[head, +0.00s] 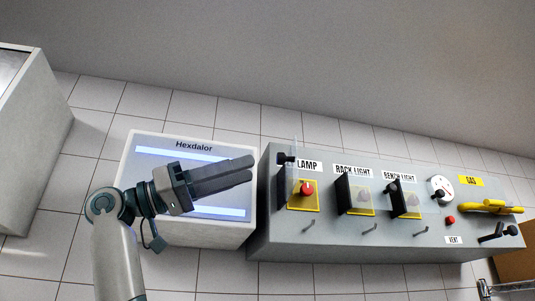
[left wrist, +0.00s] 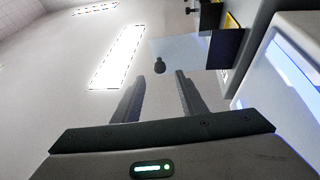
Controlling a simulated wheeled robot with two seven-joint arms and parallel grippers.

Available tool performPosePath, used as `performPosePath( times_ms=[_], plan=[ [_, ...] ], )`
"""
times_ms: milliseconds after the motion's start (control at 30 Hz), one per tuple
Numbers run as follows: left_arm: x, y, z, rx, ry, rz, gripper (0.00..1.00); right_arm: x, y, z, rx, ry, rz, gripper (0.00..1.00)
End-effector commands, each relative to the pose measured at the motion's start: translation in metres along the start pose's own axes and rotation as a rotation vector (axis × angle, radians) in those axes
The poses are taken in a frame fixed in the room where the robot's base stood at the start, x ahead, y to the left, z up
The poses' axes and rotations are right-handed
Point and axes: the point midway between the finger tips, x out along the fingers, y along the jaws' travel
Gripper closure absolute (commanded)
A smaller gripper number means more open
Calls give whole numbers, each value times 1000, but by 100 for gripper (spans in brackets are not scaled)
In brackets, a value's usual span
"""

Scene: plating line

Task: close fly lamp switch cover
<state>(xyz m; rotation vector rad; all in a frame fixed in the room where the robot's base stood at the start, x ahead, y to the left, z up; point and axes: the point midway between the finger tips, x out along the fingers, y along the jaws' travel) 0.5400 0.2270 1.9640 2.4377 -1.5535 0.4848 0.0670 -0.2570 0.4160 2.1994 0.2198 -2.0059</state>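The fly lamp switch is the leftmost on the grey panel, and its label is partly hidden so that only "LAMP" (head: 309,165) reads clearly. Its clear cover (head: 294,150) stands raised, leaving the red switch (head: 306,188) on its yellow plate exposed. In the left wrist view the clear cover (left wrist: 185,52) has a black knob (left wrist: 159,65), which appears just beyond and between my fingertips. My left gripper (head: 252,168) is left of the cover, fingers apart and empty; the gap shows in the left wrist view (left wrist: 160,76). My right gripper is not seen.
The back light cover (head: 357,193) and bench light cover (head: 405,198) are down to the right. A gauge (head: 440,189) and yellow gas handle (head: 490,207) are farther right. A white Hexdalor unit (head: 140,200) stands beneath my left gripper.

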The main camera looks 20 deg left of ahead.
Motion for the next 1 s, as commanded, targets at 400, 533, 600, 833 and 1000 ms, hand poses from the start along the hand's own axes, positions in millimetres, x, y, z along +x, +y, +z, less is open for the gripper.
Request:
performPosePath(
  times_ms=[400,533,600,833,1000],
  plan=[
    [59,0,-2,-1,0,1,62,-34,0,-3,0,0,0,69],
    [64,0,-1,0,0,0,62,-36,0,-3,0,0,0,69],
    [65,0,0,0,0,0,62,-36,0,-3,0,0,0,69],
    [65,0,0,0,0,0,62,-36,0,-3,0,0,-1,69],
    [65,0,0,-1,0,0,100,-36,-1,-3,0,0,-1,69]
  ],
)
